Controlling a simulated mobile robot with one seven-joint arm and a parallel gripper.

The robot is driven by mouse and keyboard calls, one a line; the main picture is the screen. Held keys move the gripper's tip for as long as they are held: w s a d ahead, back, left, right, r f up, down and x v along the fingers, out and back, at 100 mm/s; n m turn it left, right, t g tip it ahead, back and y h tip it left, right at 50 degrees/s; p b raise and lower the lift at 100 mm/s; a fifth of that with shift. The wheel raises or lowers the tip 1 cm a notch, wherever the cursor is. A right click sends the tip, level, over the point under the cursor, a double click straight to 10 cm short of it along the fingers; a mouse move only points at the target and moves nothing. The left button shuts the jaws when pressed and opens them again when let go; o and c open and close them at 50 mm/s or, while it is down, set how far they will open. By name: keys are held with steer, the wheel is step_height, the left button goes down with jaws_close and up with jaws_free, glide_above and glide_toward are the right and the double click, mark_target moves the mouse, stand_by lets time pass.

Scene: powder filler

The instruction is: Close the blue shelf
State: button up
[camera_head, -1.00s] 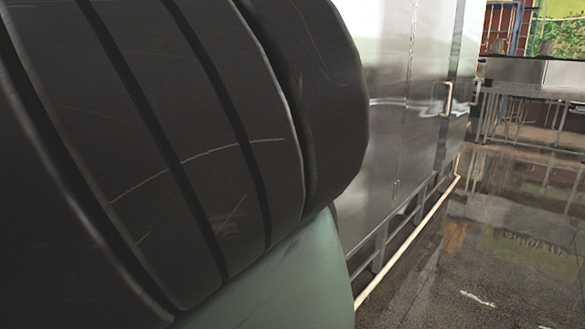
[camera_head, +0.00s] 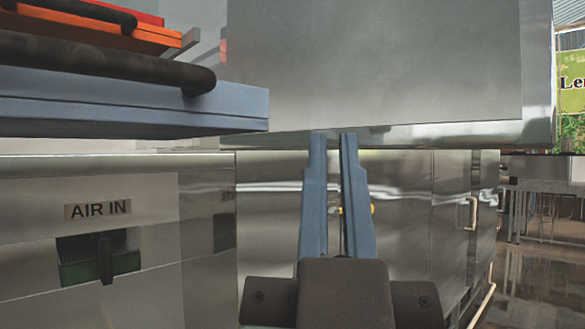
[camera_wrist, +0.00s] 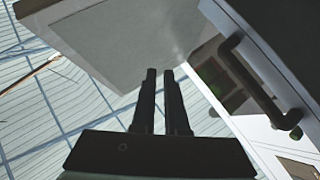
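The blue shelf (camera_head: 225,118) sticks out from the left in the head view, drawn out, with a thick black bar handle (camera_head: 105,62) along its front. My gripper (camera_head: 333,138) points forward and up at the middle of that view, to the right of the shelf's end and apart from it in the picture. Its two fingers are parallel with a narrow gap and nothing between them. In the wrist view my gripper (camera_wrist: 160,72) is left of a black handle (camera_wrist: 250,85) on a grey front; which shelf that is I cannot tell.
Orange (camera_head: 140,35) and red shelves are above the blue one. A large grey metal box (camera_head: 375,60) hangs over my fingertips. Below left is a steel panel (camera_head: 150,200) marked AIR IN. A steel cabinet (camera_head: 410,190) stands behind; open floor is at far right.

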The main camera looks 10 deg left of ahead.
steer(key=w+g+p, duration=0.1)
steer(key=w, duration=0.1)
steer(key=w+f+g+p, duration=0.1)
steer(key=w+p, duration=0.1)
steer(key=w+f+g+p, duration=0.1)
steer(key=w, duration=0.1)
steer(key=shift+w+a+f, duration=0.15)
jaws_close()
steer(key=w+a+f+m+g+p, duration=0.2)
steer(key=w+f+g+p, duration=0.2)
steer(key=g+p, duration=0.1)
steer(key=s+a+r+m+y, duration=0.1)
steer(key=s+a+r+m, duration=0.7)
steer(key=s+r+m, duration=0.5)
steer(key=m+p, duration=0.2)
steer(key=p, duration=0.8)
glide_toward(208, 125)
steer(key=w+d+r, duration=0.1)
steer(key=w+d, duration=0.2)
steer(key=w+a, duration=0.1)
steer(key=w+a+p, duration=0.1)
steer(key=shift+w+a+g+y, duration=0.25)
steer(key=shift+a+g+y, duration=0.05)
steer(key=shift+a+g, duration=0.1)
steer(key=shift+w+a+f, duration=0.15)
steer(key=shift+a, duration=0.05)
